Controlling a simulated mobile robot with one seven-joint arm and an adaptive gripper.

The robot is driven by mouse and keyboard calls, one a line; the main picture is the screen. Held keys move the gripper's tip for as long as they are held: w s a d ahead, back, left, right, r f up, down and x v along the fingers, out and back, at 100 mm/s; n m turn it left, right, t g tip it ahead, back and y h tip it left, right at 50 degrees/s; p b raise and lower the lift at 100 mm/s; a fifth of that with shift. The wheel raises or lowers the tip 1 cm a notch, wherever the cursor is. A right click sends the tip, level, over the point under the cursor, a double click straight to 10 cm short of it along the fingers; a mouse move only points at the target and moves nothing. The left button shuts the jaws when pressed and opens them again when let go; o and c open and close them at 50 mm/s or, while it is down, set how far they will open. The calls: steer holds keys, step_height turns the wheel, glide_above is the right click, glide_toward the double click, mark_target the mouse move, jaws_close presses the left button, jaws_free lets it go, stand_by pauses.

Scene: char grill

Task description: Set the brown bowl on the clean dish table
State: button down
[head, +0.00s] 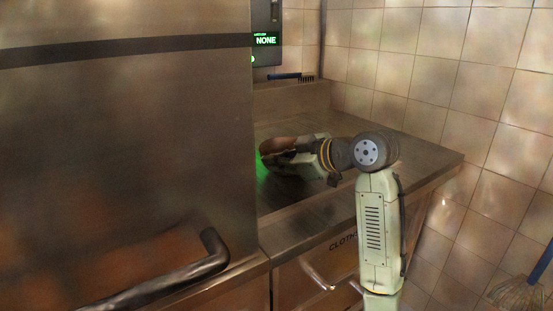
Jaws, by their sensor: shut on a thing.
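The brown bowl (276,145) shows as a small brown curved shape at the far end of my arm, over the metal table. My gripper (284,158) is shut on it and hides much of it. The clean dish table (420,153) is a metal counter with a raised back edge, against the tiled wall. The bowl is over its left part, near the large metal box. I cannot tell whether the bowl touches the tabletop.
A large metal box (130,130) with a bar handle (170,288) fills the left side. A control panel (266,40) with a green display and a brush (291,76) are at the back. The table's right part is clear.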

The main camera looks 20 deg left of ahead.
steer(key=shift+f, duration=0.1)
steer(key=c, duration=1.8)
jaws_free()
steer(key=shift+r, duration=0.25)
steer(key=b+v, duration=0.2)
steer(key=v, duration=1)
